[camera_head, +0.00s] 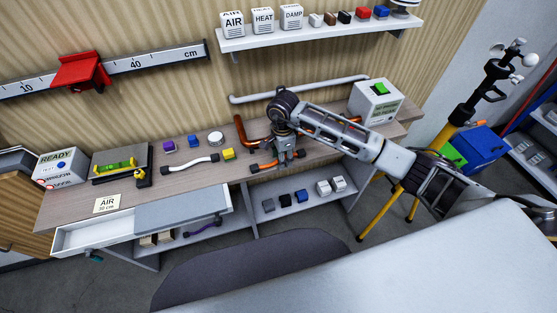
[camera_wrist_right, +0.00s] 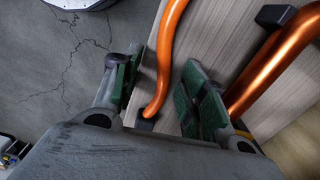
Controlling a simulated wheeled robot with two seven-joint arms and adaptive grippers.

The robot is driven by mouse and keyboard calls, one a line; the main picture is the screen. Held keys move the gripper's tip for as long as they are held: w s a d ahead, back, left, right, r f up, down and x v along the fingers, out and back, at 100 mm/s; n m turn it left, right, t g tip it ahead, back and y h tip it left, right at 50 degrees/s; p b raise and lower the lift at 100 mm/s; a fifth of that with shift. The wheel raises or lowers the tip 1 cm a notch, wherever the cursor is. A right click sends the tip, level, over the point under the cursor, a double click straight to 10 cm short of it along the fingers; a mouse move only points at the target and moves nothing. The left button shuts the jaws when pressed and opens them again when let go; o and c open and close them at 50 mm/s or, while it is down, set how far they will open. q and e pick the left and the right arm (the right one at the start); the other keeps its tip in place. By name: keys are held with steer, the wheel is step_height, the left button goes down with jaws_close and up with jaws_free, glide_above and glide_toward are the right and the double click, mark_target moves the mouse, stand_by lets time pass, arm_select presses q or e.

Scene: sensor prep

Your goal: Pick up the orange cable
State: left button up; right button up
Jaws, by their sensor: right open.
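The orange cable (camera_head: 265,165) lies on the wooden workbench, with dark ends. My right gripper (camera_head: 287,162) is above it and hides part of it. In the right wrist view the cable (camera_wrist_right: 167,45) runs down between the two green-padded fingers of the right gripper (camera_wrist_right: 160,92). The fingers are open, with a gap to the cable on the right. Whether the left finger touches it is hard to tell. My left gripper is not in view.
A thicker orange pipe (camera_wrist_right: 268,75) runs beside the right finger; it also shows behind my gripper (camera_head: 242,132). An open drawer (camera_head: 95,236) juts from the bench (camera_head: 60,207). A grey box (camera_head: 375,103) stands right.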

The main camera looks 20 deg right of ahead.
stand_by(0.3)
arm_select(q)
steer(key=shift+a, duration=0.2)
arm_select(e)
jaws_close()
steer(key=shift+r, duration=0.15)
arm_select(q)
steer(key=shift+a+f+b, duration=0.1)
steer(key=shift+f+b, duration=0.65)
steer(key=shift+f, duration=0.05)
arm_select(e)
step_height(320, 180, up, 10)
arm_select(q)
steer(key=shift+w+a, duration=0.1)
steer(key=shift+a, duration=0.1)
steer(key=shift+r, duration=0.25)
arm_select(e)
steer(key=shift+s, duration=0.1)
